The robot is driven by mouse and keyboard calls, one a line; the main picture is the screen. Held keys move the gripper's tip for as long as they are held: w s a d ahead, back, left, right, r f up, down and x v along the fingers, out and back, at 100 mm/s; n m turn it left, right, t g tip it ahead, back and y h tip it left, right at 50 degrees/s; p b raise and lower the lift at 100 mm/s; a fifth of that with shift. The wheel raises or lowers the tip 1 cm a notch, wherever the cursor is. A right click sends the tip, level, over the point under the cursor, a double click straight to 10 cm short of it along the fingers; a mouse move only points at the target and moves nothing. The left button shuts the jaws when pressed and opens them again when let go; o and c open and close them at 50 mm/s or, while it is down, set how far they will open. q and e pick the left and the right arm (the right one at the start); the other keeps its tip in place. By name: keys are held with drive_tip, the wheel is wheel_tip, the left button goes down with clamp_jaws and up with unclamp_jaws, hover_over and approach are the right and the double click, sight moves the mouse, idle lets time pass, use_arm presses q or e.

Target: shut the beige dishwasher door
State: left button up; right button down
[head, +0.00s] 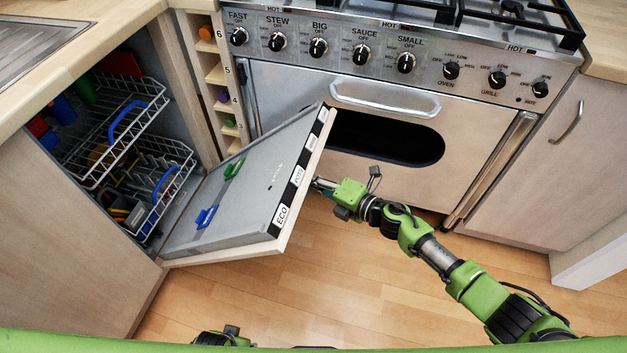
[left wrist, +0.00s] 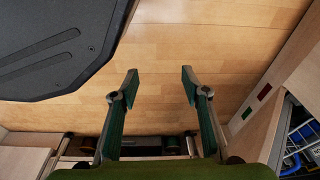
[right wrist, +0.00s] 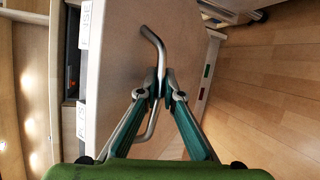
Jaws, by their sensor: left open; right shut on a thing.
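The beige dishwasher door (head: 255,190) stands partly open in the head view, tilted out from the cabinet with its grey inner face up and an ECO label strip on its edge. Its beige outer face fills the middle of the right wrist view (right wrist: 112,75). My right gripper (head: 318,184) is at the door's outer side. In the right wrist view, my right gripper (right wrist: 160,82) is shut on the door's metal bar handle (right wrist: 152,40). My left gripper (left wrist: 158,74) is open and empty above the wooden floor; only part of the left arm shows at the head view's bottom edge.
The dishwasher's upper rack (head: 108,125) and lower rack (head: 150,180) hold dishes and sit inside the cabinet. A range cooker (head: 400,85) stands at the back, its oven handle (head: 385,102) close to the door's top corner. The wooden floor (head: 350,275) in front is clear.

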use_arm(q)
drive_tip(key=shift+s+f, duration=0.35)
drive_tip(key=shift+f, duration=0.05)
use_arm(e)
drive_tip(key=shift+w+a+r, duration=0.15)
drive_tip(key=shift+a+r, duration=0.1)
drive_tip(key=shift+r, duration=0.1)
drive_tip(key=c, duration=2.4)
unclamp_jaws()
drive_tip(key=shift+c, duration=0.2)
drive_tip(key=shift+d+f, duration=0.1)
